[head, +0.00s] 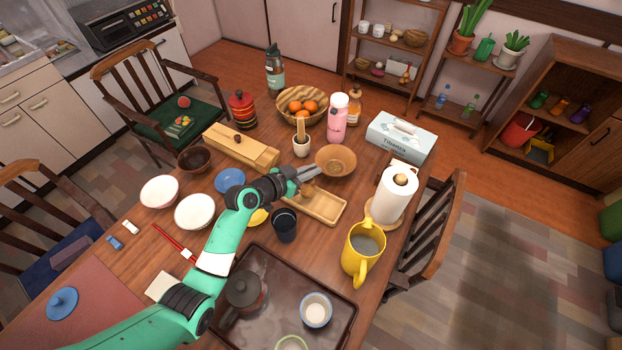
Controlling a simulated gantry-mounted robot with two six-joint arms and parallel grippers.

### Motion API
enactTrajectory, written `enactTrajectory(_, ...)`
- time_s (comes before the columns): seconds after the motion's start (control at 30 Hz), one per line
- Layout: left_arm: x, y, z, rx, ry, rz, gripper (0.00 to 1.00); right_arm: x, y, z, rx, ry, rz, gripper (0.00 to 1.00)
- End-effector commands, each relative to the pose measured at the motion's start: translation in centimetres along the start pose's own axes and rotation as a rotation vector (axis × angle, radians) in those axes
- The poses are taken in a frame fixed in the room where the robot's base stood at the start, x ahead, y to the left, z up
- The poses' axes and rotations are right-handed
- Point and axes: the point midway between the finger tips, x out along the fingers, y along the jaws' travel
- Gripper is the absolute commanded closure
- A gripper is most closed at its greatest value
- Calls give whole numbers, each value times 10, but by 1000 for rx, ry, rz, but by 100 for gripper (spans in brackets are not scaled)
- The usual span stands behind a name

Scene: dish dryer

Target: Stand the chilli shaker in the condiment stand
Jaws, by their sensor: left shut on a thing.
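My left gripper (313,171) reaches in from the left, above the back of a pale wooden tray-like stand (324,209). Its fingers are shut at the near left rim of a brown bowl (341,161); the contact is small and hard to see. I take the stand to be the condiment stand. A small brown item (306,188), perhaps a shaker, shows at the stand's back left, below the fingers and partly hidden by the gripper. I cannot tell for sure which thing is the chilli shaker. My right gripper is not in view.
A dark cup (285,224) stands left of the stand. A paper towel roll (397,194) and yellow jug (363,248) stand to the right. A wooden box (240,146), pink bottle (338,117) and tissue box (401,138) stand behind. A dark tray (277,277) lies in front.

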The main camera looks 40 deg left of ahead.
Motion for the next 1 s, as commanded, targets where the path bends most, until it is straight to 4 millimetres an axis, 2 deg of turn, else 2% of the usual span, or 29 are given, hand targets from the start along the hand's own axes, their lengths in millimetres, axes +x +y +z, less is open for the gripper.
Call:
enactTrajectory(0.03,5,1,15,-1,-5,1,100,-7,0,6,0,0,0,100)
enactTrajectory(0.13,10,1,27,-1,-4,0,100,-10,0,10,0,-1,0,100)
enactTrajectory(0.5,11,0,31,0,-2,-1,100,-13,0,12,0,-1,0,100)
enactTrajectory(0.53,11,0,30,0,-2,-1,86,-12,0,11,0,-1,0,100)
enactTrajectory(0.67,10,0,29,0,-3,0,63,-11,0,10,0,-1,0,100)
enactTrajectory(0.7,10,0,29,0,-3,0,60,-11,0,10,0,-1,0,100)
enactTrajectory(1.0,9,0,26,0,-3,-1,60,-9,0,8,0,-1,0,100)
